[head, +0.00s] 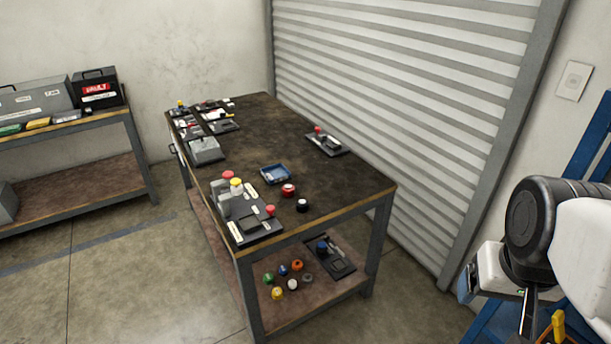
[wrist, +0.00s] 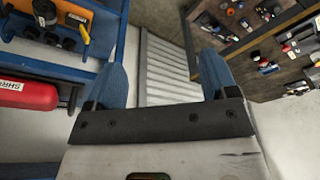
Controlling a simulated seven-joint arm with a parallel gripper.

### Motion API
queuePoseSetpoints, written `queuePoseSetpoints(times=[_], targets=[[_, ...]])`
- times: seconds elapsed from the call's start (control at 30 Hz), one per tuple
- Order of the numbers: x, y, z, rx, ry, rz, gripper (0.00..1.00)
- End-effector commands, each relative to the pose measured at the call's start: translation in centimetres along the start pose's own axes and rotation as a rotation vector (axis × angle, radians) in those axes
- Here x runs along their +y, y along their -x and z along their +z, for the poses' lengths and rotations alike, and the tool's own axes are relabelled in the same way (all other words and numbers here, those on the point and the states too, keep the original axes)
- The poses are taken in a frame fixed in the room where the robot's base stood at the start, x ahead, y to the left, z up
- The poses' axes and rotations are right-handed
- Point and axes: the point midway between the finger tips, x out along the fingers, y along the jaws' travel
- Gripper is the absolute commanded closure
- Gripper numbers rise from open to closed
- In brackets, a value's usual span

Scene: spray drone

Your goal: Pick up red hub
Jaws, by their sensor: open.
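A small round red hub (head: 288,189) sits on the dark top of the workbench (head: 250,130), near its front right part, just behind a similar dark hub (head: 302,205). My gripper's two blue fingers show in the wrist view (wrist: 161,60), spread apart with nothing between them. In the head view my arm is at the far right, well away from the bench, and the fingers are not clear there.
A blue tray (head: 276,173) lies behind the red hub. A board with red and yellow knobs (head: 255,228) is left of it. Several coloured hubs (head: 292,284) are on the lower shelf. A blue rack with a red cylinder (wrist: 25,95) is close left of my gripper.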

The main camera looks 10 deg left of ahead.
Motion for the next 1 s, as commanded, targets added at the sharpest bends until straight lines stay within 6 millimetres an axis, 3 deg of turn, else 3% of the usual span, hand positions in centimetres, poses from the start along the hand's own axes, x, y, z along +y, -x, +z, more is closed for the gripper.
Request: queuePoseSetpoints(times=[0.33,0.53,1.0], targets=[[-0.1,0.0,-0.1,-0.002,-0.002,-0.002,0.2],[-0.7,0.0,-1.4,-0.018,-0.029,-0.026,0.2],[-4.9,-0.9,-9.7,-0.128,-0.199,-0.169,0.2]])
